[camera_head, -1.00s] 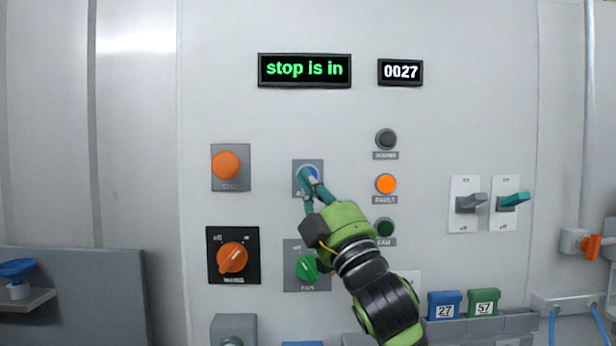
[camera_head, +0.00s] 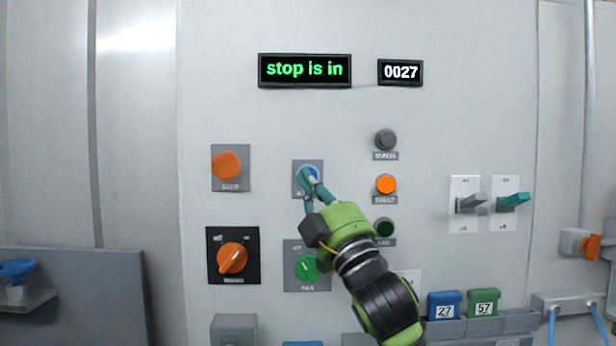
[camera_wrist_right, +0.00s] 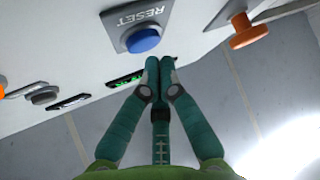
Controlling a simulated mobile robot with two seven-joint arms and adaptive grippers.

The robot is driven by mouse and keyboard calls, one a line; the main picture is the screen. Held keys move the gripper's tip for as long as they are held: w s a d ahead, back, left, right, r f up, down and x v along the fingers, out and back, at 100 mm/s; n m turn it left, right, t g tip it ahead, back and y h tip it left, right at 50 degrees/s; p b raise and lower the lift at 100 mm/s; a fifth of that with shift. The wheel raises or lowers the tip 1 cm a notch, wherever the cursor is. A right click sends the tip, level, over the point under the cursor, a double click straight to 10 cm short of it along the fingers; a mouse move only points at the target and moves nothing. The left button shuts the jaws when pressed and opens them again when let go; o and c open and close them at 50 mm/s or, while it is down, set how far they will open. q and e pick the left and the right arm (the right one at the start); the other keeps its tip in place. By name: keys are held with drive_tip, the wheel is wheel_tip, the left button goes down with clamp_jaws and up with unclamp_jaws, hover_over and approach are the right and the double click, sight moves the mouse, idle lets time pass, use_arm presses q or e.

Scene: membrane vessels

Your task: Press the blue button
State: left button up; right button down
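The blue button (camera_head: 311,172) sits on a grey plate in the middle of the panel, partly hidden behind my fingers in the head view. In the right wrist view the blue button (camera_wrist_right: 143,40) shows as a round cap under the label RESET. My right gripper (camera_head: 304,180) is at the button, with its teal fingers pointing to the panel. In the right wrist view the fingertips of that gripper (camera_wrist_right: 160,64) are together, with nothing between them, close beside the cap. I cannot tell whether they touch it. My left gripper is not in view.
An orange button (camera_head: 226,165) is to the left, an orange knob (camera_head: 233,257) below that. A green knob (camera_head: 307,267) is just below the blue button. A lit orange lamp (camera_head: 386,184) and two levers (camera_head: 472,202) are to the right. A display (camera_head: 305,70) reads "stop is in".

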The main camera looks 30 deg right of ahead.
drive_tip(key=shift+w+d, duration=0.15)
drive_tip(key=shift+w, duration=0.15)
drive_tip(key=shift+w+d, duration=0.25)
drive_tip(key=shift+w, duration=0.1)
idle(0.7)
drive_tip(key=shift+s, duration=0.1)
drive_tip(key=shift+s+a, duration=0.4)
drive_tip(key=shift+s, duration=0.2)
drive_tip(key=s+a, duration=0.1)
drive_tip(key=s, duration=0.1)
drive_tip(key=s+a, duration=0.1)
drive_tip(key=s, duration=0.1)
drive_tip(key=shift+s+a, duration=0.1)
drive_tip(key=shift+a, duration=0.2)
idle(0.3)
drive_tip(key=shift+f, duration=0.1)
idle(0.7)
